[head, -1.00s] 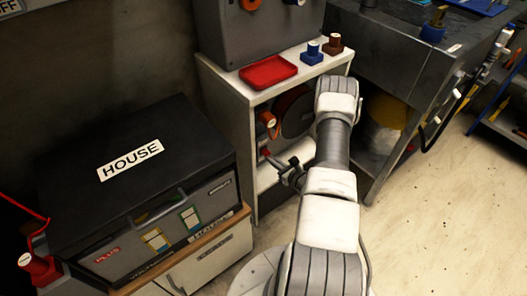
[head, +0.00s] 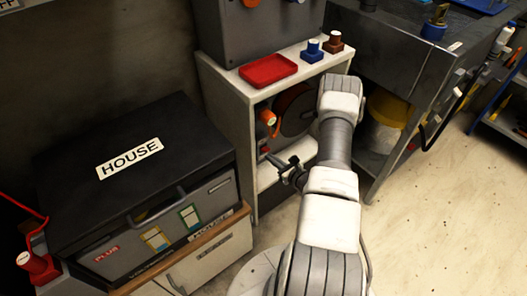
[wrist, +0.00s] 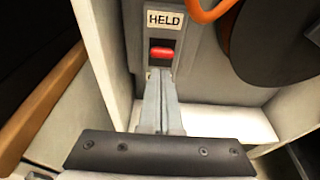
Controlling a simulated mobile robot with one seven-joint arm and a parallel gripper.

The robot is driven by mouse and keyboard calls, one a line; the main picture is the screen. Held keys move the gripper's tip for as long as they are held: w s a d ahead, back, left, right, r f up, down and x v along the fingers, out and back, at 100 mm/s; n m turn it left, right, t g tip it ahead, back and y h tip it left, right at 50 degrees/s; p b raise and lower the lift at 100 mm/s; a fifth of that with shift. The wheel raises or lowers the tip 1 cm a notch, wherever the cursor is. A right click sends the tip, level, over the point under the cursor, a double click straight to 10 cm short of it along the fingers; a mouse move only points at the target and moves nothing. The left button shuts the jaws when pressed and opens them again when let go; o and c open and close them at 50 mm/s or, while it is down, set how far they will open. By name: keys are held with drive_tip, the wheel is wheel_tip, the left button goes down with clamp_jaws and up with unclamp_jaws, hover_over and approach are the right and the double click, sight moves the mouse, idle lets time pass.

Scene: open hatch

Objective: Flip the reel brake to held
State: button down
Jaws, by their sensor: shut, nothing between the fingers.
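The reel brake is a red switch (wrist: 162,53) on a grey plate, just under a white label reading HELD (wrist: 164,19). My gripper (wrist: 160,73) is shut and empty, its fingertips just below the red switch in the wrist view. I cannot tell whether they touch it. In the head view my gripper (head: 283,164) reaches into the open front of the white cabinet (head: 228,95). The dark reel (wrist: 282,42) is right of the switch; it also shows in the head view (head: 295,112).
An orange hose end (head: 268,117) is beside the reel and curves near the label in the wrist view. A black HOUSE box (head: 130,185) stands left. A red tray (head: 268,69) lies on top. Open floor is at right.

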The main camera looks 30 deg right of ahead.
drive_tip(key=shift+s, duration=0.1)
idle(0.3)
drive_tip(key=s, duration=0.6)
drive_tip(key=shift+s+d, duration=0.4)
drive_tip(key=shift+d, duration=0.05)
drive_tip(key=shift+s, duration=0.1)
idle(0.4)
